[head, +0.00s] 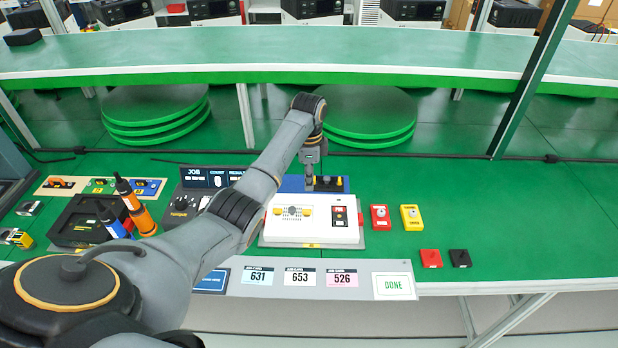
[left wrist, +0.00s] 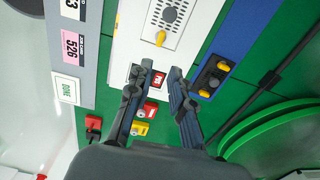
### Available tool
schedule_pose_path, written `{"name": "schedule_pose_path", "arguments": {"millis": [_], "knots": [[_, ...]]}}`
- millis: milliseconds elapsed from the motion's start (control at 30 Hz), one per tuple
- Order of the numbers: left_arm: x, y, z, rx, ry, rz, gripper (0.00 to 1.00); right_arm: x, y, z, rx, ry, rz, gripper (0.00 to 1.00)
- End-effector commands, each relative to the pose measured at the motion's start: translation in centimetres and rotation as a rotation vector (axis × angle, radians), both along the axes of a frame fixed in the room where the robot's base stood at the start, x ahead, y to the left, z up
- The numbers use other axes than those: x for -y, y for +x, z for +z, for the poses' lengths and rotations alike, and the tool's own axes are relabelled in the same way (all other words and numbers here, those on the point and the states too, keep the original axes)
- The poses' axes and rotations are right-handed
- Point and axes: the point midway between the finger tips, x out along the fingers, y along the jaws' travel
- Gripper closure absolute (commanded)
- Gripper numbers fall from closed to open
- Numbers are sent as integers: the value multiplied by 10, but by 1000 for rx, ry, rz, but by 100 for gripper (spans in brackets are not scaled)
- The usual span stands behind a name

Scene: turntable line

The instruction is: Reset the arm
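My left arm (head: 235,210) reaches in from the lower left across the green bench, its wrist bent downward. My left gripper (head: 311,172) points down near the back edge of a white panel (head: 283,231), in front of a black block (head: 332,184) on a blue plate. In the left wrist view the two fingers of the left gripper (left wrist: 159,70) are apart with nothing between them. A red switch (left wrist: 158,78) on the white panel shows between the fingertips. Whether the fingers touch the panel cannot be told. My right gripper is not in view.
Red (head: 380,217) and yellow (head: 411,217) button boxes stand right of the panel. A label strip with a DONE card (head: 394,286) runs along the front.

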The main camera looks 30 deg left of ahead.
Motion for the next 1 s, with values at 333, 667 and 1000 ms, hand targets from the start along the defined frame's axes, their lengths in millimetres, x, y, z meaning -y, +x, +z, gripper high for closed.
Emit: {"name": "schedule_pose_path", "arguments": {"millis": [333,667,1000], "knots": [[0,0,0,0,0,0,79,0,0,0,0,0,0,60],[13,-18,-28,11,29,35,79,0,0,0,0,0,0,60],[85,-137,-109,125,65,262,79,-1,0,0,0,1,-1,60]]}}
